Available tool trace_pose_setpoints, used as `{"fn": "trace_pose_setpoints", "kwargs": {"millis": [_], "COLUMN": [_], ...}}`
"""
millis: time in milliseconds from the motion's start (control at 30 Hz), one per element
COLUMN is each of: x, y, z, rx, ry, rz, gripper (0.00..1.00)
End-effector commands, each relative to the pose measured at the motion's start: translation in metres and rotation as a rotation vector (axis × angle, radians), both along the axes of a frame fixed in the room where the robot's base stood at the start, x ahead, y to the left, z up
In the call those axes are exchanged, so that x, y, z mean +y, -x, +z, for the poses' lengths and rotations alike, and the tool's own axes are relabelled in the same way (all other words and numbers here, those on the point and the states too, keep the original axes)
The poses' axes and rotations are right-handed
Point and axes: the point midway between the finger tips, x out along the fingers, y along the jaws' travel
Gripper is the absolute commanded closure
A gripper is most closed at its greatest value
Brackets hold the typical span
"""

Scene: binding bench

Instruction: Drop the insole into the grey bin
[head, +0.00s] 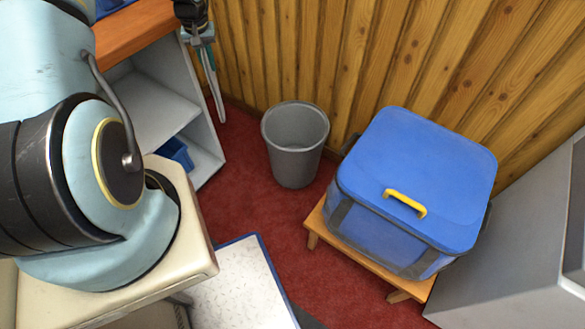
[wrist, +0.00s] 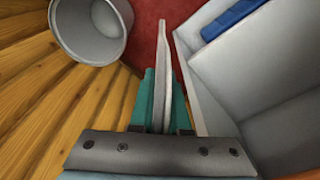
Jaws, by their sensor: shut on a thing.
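My gripper (head: 204,47) is at the top of the head view, beside the shelf unit. It is shut on the insole (head: 216,88), a thin pale piece that hangs down edge-on from the teal fingers. In the wrist view the insole (wrist: 165,75) points away from my gripper (wrist: 162,98) toward the red floor. The grey bin (head: 295,145) stands upright on the floor, right of and below the insole in the head view. In the wrist view the bin (wrist: 92,28) is at the upper left, apart from the insole. Its visible inside looks empty.
A grey shelf unit (head: 207,130) with a blue container (head: 177,153) stands close to the left of the insole. A blue cooler bag (head: 415,175) sits on a wooden stool (head: 345,254) right of the bin. A plank wall (head: 300,50) is behind. Red floor lies between.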

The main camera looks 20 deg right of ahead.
Motion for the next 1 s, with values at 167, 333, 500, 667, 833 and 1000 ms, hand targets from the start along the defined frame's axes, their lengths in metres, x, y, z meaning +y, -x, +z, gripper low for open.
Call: {"fn": "trace_pose_setpoints", "kwargs": {"millis": [167, 333, 500, 667, 833, 1000], "x": [-0.097, -0.184, -0.25, -0.276, -0.285, -0.286], "y": [-0.012, -0.004, 0.015, 0.025, 0.029, 0.03], "z": [-0.046, -0.069, -0.108, -0.163, -0.202, -0.215], "rx": [-0.002, -0.001, 0.004, 0.008, 0.006, 0.005], "ry": [0.004, 0.006, 0.005, 0.003, 0.005, 0.005], "rz": [-0.11, -0.206, -0.28, -0.309, -0.317, -0.32], "gripper": [1.0, 1.0, 1.0, 1.0, 1.0, 1.0]}}
